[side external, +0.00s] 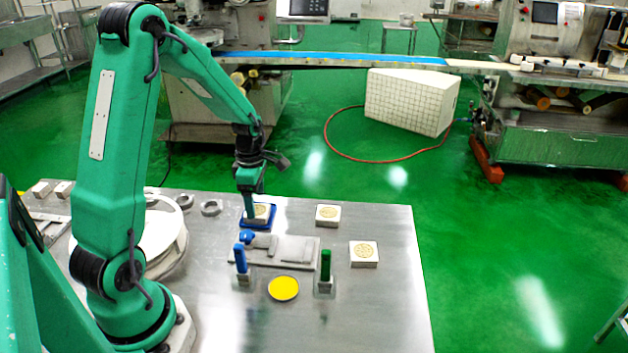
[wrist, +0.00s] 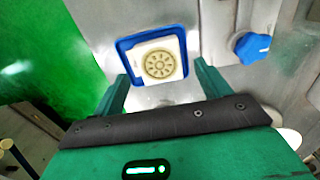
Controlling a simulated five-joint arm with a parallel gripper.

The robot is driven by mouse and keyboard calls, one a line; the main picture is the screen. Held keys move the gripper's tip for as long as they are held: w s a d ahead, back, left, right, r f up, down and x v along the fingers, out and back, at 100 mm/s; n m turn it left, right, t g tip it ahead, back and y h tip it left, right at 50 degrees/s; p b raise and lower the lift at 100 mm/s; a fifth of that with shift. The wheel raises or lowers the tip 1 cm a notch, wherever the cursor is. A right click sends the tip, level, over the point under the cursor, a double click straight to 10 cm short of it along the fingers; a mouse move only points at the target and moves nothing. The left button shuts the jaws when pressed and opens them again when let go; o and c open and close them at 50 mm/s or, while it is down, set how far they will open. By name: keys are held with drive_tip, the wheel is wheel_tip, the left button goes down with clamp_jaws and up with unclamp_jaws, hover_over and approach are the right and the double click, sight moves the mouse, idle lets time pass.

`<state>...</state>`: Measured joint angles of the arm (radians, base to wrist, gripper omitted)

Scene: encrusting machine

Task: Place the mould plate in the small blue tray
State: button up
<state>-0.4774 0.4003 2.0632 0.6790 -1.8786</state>
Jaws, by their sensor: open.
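A square cream mould plate with a round patterned face (side external: 263,211) lies in the small blue tray (side external: 246,222), on the metal table. In the wrist view the plate (wrist: 160,62) sits inside the blue rim of the tray (wrist: 124,46), slightly turned to it. My gripper (side external: 249,214) points down at the tray, and its near finger hides part of the plate and tray. In the wrist view my gripper (wrist: 161,70) is open, with one finger on each side of the tray and neither visibly gripping the plate.
Two more mould plates (side external: 328,215) (side external: 364,254) lie to the right. A metal fixture (side external: 290,250) with a blue knob (side external: 265,240), a blue handle (side external: 240,258) and a green handle (side external: 325,265) stands in front. A yellow disc (side external: 283,288) lies nearer. The table's right side is clear.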

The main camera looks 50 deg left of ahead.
sight(258, 212)
wheel_tip(258, 212, up, 9)
drive_tip(key=shift+r, duration=0.15)
idle(0.8)
drive_tip(key=s+d+r+m+t, duration=0.2)
drive_tip(key=d+m, duration=0.4)
drive_tip(key=m, duration=0.3)
drive_tip(key=s+d+r+m+t, duration=0.1)
drive_tip(key=s+d+r+m, duration=0.4)
drive_tip(key=m, duration=0.4)
drive_tip(key=s+d+r+m+t, duration=0.2)
drive_tip(key=s+d+r+m, duration=0.2)
drive_tip(key=d+m, duration=0.3)
drive_tip(key=shift+s+m+t, duration=0.3)
drive_tip(key=shift+s+m, duration=0.55)
drive_tip(key=shift+m, duration=0.15)
drive_tip(key=shift+d+r, duration=0.1)
